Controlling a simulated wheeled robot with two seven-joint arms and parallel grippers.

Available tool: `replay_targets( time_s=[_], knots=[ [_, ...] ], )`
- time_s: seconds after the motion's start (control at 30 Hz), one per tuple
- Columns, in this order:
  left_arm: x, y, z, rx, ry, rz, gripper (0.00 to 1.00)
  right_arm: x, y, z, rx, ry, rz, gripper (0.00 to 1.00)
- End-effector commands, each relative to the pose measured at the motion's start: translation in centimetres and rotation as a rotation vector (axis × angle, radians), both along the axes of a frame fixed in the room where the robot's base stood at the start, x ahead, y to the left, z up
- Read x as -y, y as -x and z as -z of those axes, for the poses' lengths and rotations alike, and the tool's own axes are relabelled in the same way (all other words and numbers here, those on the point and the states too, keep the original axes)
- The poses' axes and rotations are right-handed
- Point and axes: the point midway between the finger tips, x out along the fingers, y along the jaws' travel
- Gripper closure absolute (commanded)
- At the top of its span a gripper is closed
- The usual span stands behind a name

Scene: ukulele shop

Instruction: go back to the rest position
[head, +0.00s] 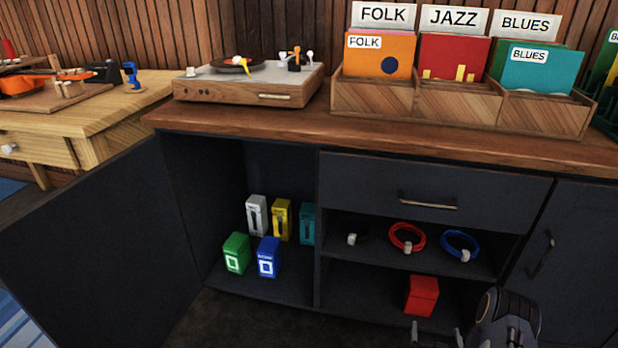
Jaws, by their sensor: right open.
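My right gripper (436,336) is at the bottom right of the head view, low in front of the cabinet's lower open shelf. Its two fingers stand apart with nothing seen between them, and the lower part is cut off by the picture edge. A red box (422,295) sits on that shelf just above and behind the fingers; the gripper looks apart from it. My left gripper is not in view.
The dark cabinet's left door (90,250) stands wide open. Several small boxes, such as a green one (236,253), stand inside. Coiled cables, one red (407,238), lie on the middle shelf. A turntable (250,85) and record bins (465,105) stand on top.

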Motion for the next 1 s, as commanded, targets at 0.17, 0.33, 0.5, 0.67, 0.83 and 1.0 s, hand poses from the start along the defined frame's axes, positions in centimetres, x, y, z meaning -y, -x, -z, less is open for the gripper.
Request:
replay_targets(
  time_s=[0.17,0.33,0.5,0.67,0.83,1.0],
  knots=[
    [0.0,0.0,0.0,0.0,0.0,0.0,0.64,1.4,-2.4,-3.7,-0.057,-0.022,0.009,0.0],
    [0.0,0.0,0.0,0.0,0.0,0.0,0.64,2.5,-4.5,-8.8,-0.141,-0.068,0.018,0.0],
    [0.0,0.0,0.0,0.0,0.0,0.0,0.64,2.2,-4.9,-16.3,-0.26,-0.158,0.012,0.0],
    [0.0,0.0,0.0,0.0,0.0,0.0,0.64,0.2,-2.4,-23.0,-0.377,-0.254,-0.02,0.0],
    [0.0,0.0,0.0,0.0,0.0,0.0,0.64,-3.3,2.8,-29.0,-0.501,-0.354,-0.082,0.0],
    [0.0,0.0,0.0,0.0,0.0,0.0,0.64,-7.6,10.1,-33.1,-0.631,-0.433,-0.168,0.0]
  ],
)
